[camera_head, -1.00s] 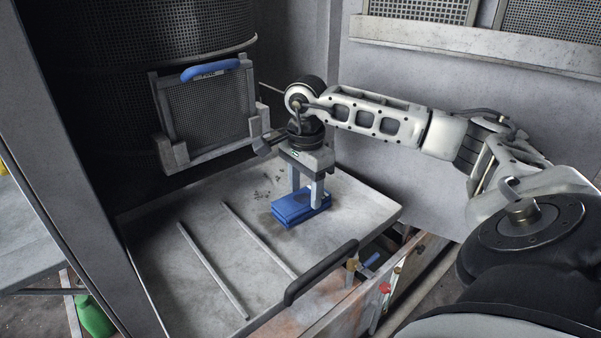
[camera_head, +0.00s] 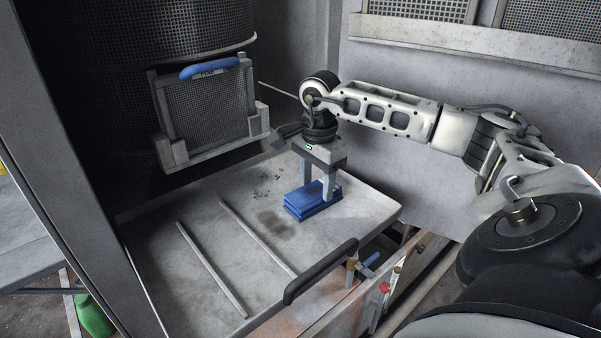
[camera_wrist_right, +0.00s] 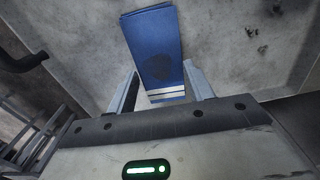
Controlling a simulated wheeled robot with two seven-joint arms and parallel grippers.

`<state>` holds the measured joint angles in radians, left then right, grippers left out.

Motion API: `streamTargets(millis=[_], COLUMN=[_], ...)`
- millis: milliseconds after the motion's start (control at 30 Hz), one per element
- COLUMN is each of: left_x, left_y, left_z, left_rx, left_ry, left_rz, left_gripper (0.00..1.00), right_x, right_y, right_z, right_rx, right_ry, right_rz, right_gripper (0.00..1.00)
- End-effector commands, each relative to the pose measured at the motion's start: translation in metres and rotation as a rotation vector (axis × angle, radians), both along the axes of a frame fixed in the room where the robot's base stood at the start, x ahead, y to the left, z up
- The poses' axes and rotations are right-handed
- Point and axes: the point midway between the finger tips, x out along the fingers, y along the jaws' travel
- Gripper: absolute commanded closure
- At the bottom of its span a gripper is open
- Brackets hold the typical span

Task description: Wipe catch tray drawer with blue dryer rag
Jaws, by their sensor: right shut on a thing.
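The blue rag (camera_head: 312,203) is a folded block lying on the floor of the catch tray drawer (camera_head: 160,250), toward its right side. My right gripper (camera_head: 317,193) points down and is shut on the rag. In the right wrist view the rag (camera_wrist_right: 155,50) shows a dark damp-looking patch and white stripes near its end, between the two fingers (camera_wrist_right: 157,85). The drawer is pulled out and pale grey, with two thin ribs, a dark smudge left of the rag and small dark specks behind it. My left gripper is not in view.
A black handle (camera_head: 320,272) runs along the drawer's front edge. A mesh screen panel with a blue handle (camera_head: 208,69) stands behind the drawer. A grey wall (camera_head: 400,150) rises on the right. The drawer's left part is clear apart from the ribs.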

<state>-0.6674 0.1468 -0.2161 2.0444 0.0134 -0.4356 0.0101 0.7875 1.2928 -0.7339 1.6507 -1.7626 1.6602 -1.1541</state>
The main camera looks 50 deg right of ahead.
Motion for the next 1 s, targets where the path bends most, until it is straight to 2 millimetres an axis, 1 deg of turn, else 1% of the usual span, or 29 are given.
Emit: streamTargets(millis=[33, 200, 467, 800, 1000], left_x=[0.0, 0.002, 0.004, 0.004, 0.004], left_y=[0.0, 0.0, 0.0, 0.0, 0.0], left_z=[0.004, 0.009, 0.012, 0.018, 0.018], left_rx=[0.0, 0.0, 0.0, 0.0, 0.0], left_ry=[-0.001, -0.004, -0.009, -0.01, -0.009], left_rz=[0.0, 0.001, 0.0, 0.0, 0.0], left_gripper=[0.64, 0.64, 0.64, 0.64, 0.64], right_x=[0.0, 0.002, 0.004, 0.008, 0.008], right_y=[0.007, 0.023, 0.033, 0.066, 0.074], right_z=[0.0, 0.001, 0.001, -0.001, -0.002], right_rx=[0.003, 0.004, 0.003, 0.004, 0.004], right_ry=[0.004, 0.004, 0.002, -0.001, 0.001], right_rz=[0.006, 0.005, 0.004, 0.006, 0.004], right_gripper=[0.69, 0.69, 0.69, 0.69, 0.69])
